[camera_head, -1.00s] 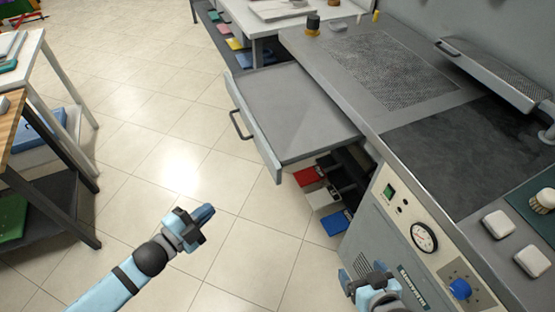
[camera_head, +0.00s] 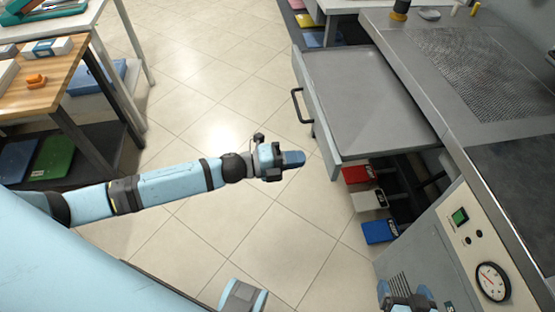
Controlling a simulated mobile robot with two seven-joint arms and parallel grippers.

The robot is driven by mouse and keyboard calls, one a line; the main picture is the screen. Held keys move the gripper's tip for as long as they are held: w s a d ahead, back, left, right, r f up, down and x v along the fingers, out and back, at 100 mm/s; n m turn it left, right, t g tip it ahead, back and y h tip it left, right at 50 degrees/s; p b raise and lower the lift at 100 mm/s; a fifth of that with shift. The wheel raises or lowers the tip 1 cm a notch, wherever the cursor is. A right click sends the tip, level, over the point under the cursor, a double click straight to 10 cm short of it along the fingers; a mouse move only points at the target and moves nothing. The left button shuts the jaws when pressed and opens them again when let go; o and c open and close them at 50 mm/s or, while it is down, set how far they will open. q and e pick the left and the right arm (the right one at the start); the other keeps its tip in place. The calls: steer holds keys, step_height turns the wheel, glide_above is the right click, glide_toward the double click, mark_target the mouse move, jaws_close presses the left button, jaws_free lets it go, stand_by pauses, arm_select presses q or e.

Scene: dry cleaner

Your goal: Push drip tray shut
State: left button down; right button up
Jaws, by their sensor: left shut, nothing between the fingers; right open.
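The drip tray (camera_head: 362,97) is a shallow grey metal drawer pulled out to the left from the grey steel machine (camera_head: 407,65). Its light front panel carries a dark bar handle (camera_head: 298,106). My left gripper (camera_head: 294,159) is shut and empty, pointing right. In the picture it lies just below and left of the tray's near front corner, apart from it. My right gripper (camera_head: 408,291) is open at the bottom edge, in front of the machine's control panel, and partly cut off.
Red, white and blue boxes (camera_head: 379,231) sit in the open space under the tray. A pressure gauge (camera_head: 492,281) is on the machine's front. A wooden-topped table (camera_head: 45,92) stands at left. The tiled floor (camera_head: 215,110) between is clear.

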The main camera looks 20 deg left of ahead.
mark_target(327, 155)
arm_select(q)
steer(key=shift+x, duration=2.75)
arm_select(e)
steer(key=shift+w, duration=0.1)
